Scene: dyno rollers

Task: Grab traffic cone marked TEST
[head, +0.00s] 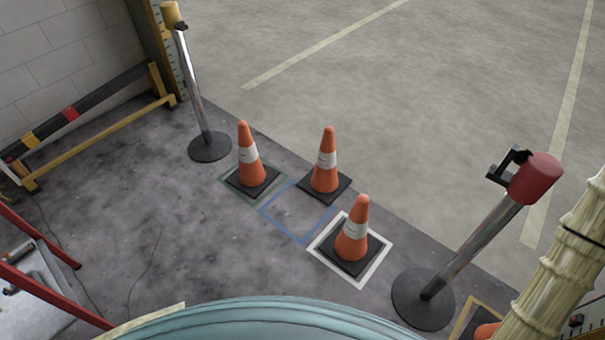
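Three orange traffic cones with white bands and black square bases stand upright on the floor. The left cone (250,172) stands on a green-outlined square. The middle cone (325,178) stands at the back corner of an empty blue-outlined square (272,216), mostly outside it. The front cone (352,246) stands inside a white-outlined square. Part of another orange cone (486,331) shows at the bottom right edge, by a yellow-orange outline. The bands carry small dark marks, too small to read, so I cannot tell which cone says TEST. My gripper is not in view.
A red-topped post (470,250) on a round black base stands right of the front cone. A yellow-topped post (194,95) stands back left. A red frame (45,285) is at lower left. Floor left of the cones is clear.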

